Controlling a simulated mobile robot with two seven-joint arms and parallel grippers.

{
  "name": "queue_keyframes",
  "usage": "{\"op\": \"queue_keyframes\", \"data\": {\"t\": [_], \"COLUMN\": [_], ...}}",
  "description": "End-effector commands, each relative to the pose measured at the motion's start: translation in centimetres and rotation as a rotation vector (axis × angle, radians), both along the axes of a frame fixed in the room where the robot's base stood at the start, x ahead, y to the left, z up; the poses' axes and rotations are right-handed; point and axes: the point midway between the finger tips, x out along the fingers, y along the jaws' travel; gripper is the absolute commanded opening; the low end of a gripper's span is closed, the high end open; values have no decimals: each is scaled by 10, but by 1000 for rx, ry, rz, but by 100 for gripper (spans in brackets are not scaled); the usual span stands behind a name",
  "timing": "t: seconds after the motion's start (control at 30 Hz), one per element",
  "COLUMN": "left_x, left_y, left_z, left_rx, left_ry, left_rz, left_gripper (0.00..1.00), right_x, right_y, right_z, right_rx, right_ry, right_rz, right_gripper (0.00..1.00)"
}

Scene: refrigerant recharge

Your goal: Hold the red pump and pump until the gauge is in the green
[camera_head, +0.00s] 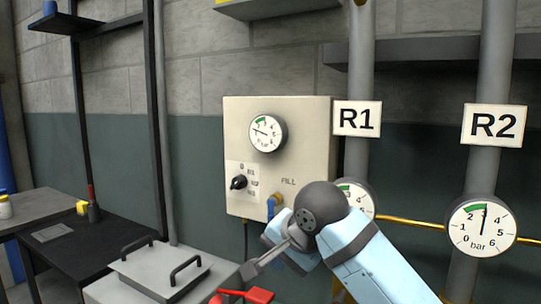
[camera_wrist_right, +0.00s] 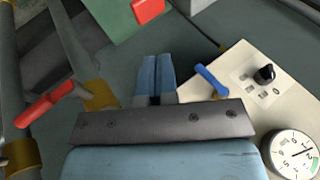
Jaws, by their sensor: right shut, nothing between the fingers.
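Red handles (camera_head: 250,296) show at the bottom edge of the head view; I cannot tell if they belong to the pump. In the right wrist view, a red handle (camera_wrist_right: 45,110) on brass fittings is at left and a red piece (camera_wrist_right: 148,10) at the top. The round gauge (camera_head: 267,132) on the cream panel has its needle pointing left, outside the green arc; it also shows in the wrist view (camera_wrist_right: 291,153). My right gripper (camera_head: 249,270) is shut and empty, below the panel; its blue fingers (camera_wrist_right: 157,60) are together. My left gripper is out of view.
The cream panel (camera_head: 310,140) carries a black knob (camera_head: 239,182) and a blue lever (camera_head: 273,206). The R1 gauge (camera_head: 352,188) is partly hidden by my arm. The R2 gauge (camera_head: 482,226) is on the right pipe. A grey lidded box (camera_head: 160,268) stands lower left.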

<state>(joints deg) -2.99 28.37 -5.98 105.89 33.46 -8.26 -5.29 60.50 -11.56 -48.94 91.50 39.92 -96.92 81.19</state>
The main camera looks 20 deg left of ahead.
Motion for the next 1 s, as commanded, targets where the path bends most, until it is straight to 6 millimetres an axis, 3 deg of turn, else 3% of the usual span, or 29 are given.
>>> {"op": "queue_keyframes", "data": {"t": [0.47, 0.57, 0.8, 1.0], "left_x": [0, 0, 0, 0], "left_y": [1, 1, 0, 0], "left_z": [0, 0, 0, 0], "left_rx": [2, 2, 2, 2], "left_ry": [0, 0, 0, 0], "left_rz": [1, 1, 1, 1], "left_gripper": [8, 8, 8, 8], "right_x": [0, -1, 8, 26], "right_y": [5, 16, 49, 56], "right_z": [0, -2, -17, -25], "right_rx": [-20, -79, -301, -432], "right_ry": [-17, -63, -223, -316], "right_rz": [40, 152, 593, 865], "right_gripper": [0, 0, 0, 0]}}
